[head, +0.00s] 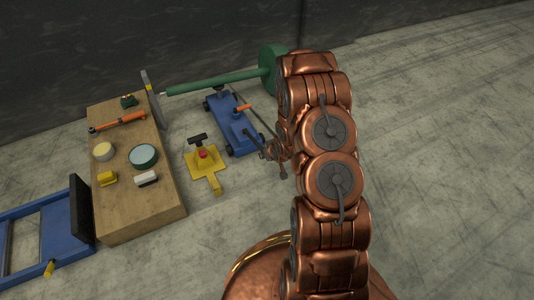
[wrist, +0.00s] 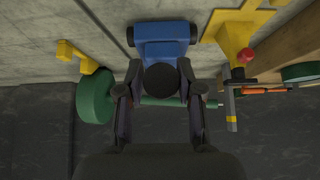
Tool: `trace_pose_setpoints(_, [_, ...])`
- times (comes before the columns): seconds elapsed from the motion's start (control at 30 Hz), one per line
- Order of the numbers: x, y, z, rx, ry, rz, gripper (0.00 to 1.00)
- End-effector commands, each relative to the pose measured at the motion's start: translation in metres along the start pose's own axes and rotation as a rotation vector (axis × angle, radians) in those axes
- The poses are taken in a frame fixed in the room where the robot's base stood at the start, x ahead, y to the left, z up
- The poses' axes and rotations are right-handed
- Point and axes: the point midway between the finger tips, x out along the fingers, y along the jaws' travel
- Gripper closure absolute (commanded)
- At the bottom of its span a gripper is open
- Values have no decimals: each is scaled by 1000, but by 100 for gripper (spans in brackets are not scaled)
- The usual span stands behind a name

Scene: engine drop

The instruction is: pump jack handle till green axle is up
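The blue jack (head: 232,122) stands on the floor, with a black part at its far end. Its dark handle (head: 256,138) slants toward my gripper (head: 276,152), which is partly hidden by my arm. The green axle (head: 215,81) lies roughly level beyond the jack, with a large green disc (head: 270,66) at its right end. In the wrist view, my gripper (wrist: 160,68) has its fingers spread on both sides of a round black end (wrist: 162,80), seemingly the handle's. Small gaps show at its sides. The jack (wrist: 165,32) and axle (wrist: 152,101) lie beyond.
A wooden bench (head: 150,210) with tools and tins stands left of the jack. A yellow stand (head: 203,162) with a red knob sits between them. A blue frame (head: 45,245) is at lower left. The floor on the right is clear.

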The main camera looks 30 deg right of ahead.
Motion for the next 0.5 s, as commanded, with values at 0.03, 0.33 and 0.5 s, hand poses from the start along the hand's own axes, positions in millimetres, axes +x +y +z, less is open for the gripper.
trace_pose_setpoints(0.03, [0,0,0,0,1,0,56])
trace_pose_setpoints(0.33, [0,-1,-1,-3,3,-2,43])
trace_pose_setpoints(0.5, [-1,-1,-2,-3,3,-2,43])
